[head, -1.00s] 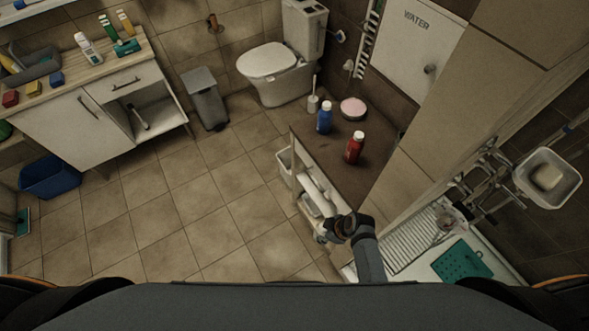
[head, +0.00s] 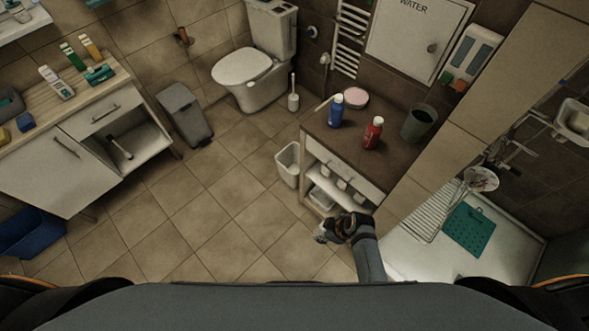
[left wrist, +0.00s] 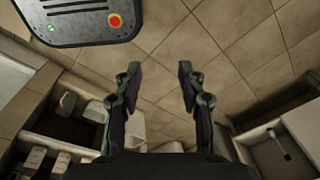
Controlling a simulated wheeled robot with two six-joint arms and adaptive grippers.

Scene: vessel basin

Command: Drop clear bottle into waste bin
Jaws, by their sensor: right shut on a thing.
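My right gripper (head: 322,236) is low in front of the dark-topped cabinet in the head view. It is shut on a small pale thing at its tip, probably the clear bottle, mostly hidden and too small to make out. An open white bin (head: 288,164) stands on the floor against the cabinet's left side, above and left of the gripper and apart from it. A grey bin with a closed lid (head: 184,112) stands farther back, left of the toilet. I cannot tell which is the waste bin. My left gripper (left wrist: 158,76) is open and empty in the left wrist view.
The cabinet (head: 392,160) carries a blue bottle (head: 336,112), a red bottle (head: 373,133), a pink-topped round thing (head: 355,97) and a dark cup (head: 419,123). A toilet brush (head: 293,100) stands by the toilet (head: 250,68). The tiled floor at centre left is clear.

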